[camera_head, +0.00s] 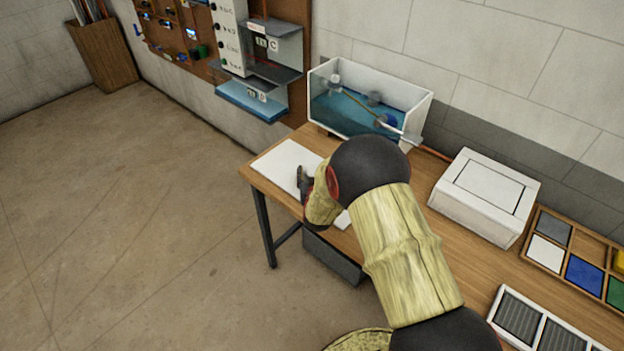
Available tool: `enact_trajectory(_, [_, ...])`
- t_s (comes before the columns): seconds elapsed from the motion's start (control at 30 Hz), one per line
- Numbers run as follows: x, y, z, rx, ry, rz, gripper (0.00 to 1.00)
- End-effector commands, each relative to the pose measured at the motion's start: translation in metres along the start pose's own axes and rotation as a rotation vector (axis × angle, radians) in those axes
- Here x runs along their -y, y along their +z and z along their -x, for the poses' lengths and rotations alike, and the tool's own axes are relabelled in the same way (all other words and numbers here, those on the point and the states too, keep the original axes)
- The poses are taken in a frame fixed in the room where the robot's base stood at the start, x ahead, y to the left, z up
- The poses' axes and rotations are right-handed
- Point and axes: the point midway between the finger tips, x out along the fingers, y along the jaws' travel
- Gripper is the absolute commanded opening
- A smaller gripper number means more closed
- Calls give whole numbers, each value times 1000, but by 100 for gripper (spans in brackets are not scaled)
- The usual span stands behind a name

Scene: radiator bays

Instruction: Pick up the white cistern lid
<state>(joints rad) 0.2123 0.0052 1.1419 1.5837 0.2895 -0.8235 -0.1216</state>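A flat white panel, which looks like the cistern lid (280,160), lies on the wooden table (262,184) at its left end, in front of the open cistern (417,112) with blue water. My gripper (302,184) is over the lid's front part, its dark fingers at or just above the surface. My wrist and arm hide the lid's middle; a white corner shows again to the right of the wrist. I cannot tell whether the fingers touch the lid or how far apart they are.
A white box (485,196) stands right of my arm. A wooden tray of coloured tiles (585,273) and a white frame with dark ribbed panels (518,318) lie further right. A grey bin (333,259) is under the table. Shelves (283,50) hang on the wall. The floor at left is clear.

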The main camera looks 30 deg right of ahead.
Motion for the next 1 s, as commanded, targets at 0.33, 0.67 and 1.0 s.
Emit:
enact_trajectory(0.33, [0, 0, 0, 0, 0, 0, 29])
enact_trajectory(0.67, [0, 0, 0, 1, 0, 0, 10])
enact_trajectory(1.0, [0, -1, 0, -2, 0, 0, 0])
